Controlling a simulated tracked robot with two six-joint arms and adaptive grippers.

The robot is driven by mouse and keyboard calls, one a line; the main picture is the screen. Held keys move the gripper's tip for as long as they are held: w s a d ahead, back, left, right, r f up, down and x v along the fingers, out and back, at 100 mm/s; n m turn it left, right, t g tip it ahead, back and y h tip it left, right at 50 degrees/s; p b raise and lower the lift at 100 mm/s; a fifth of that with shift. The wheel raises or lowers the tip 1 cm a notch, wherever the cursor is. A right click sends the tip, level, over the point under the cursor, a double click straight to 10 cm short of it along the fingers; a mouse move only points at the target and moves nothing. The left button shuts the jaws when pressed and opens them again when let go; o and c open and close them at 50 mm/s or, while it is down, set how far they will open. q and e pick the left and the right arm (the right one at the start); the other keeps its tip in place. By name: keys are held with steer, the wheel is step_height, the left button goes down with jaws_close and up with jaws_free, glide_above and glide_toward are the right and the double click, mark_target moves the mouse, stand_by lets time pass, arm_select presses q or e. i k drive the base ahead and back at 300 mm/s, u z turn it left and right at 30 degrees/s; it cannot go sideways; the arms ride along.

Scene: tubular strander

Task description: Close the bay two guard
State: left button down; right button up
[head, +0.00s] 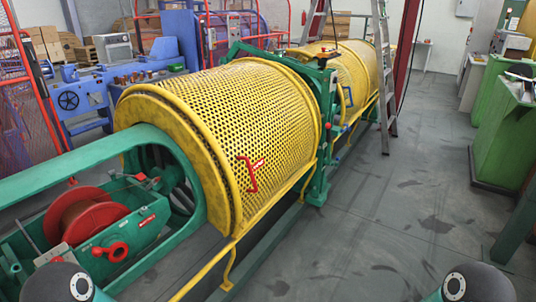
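A large yellow perforated guard (225,110) curves over the middle of the strander. A red handle (251,174) is on its lower right side. A second yellow guard (355,75) stands farther back, beyond a green upright frame (322,130). At the near left, a red reel (85,215) lies exposed in the green cradle (85,156), with no guard over it. No label shows which bay is bay two. Neither of my grippers is in view; only dark rounded parts of my arms show at the bottom edge.
The grey floor (400,215) right of the machine is clear. A stepladder (385,90) leans close to the far guard. Green cabinets (500,125) stand at the right. A yellow rail (230,265) runs low along the machine's near side. Blue machinery (90,100) stands at the left.

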mark_target(240, 226)
steer(key=z, duration=0.15)
steer(key=i, duration=0.85)
steer(key=u, duration=0.2)
steer(key=k, duration=0.9)
steer(key=z, duration=0.2)
steer(key=i, duration=0.9)
steer(key=u, duration=0.05)
